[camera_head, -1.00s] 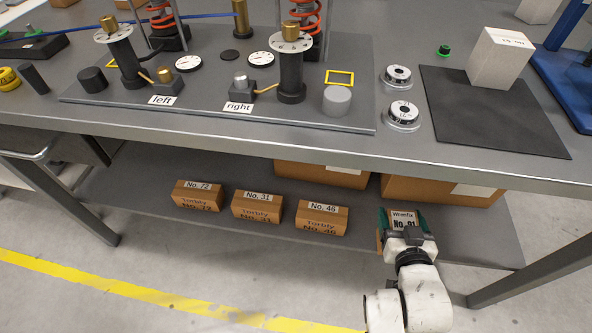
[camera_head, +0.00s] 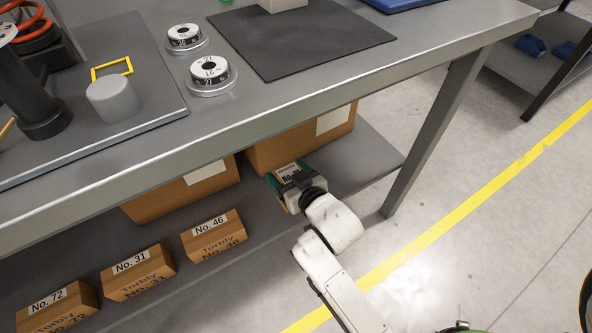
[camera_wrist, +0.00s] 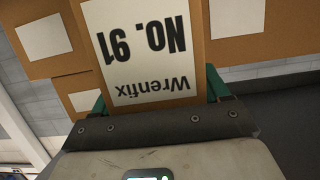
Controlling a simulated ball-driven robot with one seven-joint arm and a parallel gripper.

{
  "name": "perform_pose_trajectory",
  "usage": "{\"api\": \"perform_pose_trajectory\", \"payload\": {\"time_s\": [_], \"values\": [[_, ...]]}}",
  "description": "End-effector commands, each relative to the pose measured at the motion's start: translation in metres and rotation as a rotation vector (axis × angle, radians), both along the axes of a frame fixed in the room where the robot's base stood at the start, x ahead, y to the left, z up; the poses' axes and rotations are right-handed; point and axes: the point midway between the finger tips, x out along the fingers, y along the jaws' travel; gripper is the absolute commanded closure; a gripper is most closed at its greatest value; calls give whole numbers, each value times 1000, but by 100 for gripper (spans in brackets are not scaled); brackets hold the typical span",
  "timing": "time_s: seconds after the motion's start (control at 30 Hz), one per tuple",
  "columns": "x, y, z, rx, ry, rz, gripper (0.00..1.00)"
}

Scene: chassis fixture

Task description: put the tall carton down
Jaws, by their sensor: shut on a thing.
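The tall carton (camera_head: 291,170), brown with a white label reading "Wrenfix No. 91", is held at the right part of the lower shelf (camera_head: 362,165), in front of a large brown box. In the wrist view the carton (camera_wrist: 140,55) fills the upper middle, its label upside down. My gripper (camera_head: 284,183) is shut on it, with green fingers on both sides; they also show in the wrist view (camera_wrist: 158,92). The carton's underside is hidden, so I cannot tell whether it touches the shelf.
Small cartons No. 46 (camera_head: 214,237), No. 31 (camera_head: 137,275) and No. 72 (camera_head: 57,308) stand in a row to the left on the shelf. Large boxes (camera_head: 265,155) stand behind. The tabletop edge (camera_head: 300,108) overhangs the shelf; a table leg (camera_head: 430,140) is at right.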

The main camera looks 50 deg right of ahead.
Motion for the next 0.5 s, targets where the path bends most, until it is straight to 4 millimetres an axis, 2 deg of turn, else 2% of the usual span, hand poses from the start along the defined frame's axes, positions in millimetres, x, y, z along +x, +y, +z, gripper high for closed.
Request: {"api": "perform_pose_trajectory", "payload": {"time_s": [0.27,0.33,0.5], "values": [[19,-60,-30,-2,-6,0,70],[21,-70,-47,1,-1,0,70],[27,-89,-69,0,-3,0,70]]}}
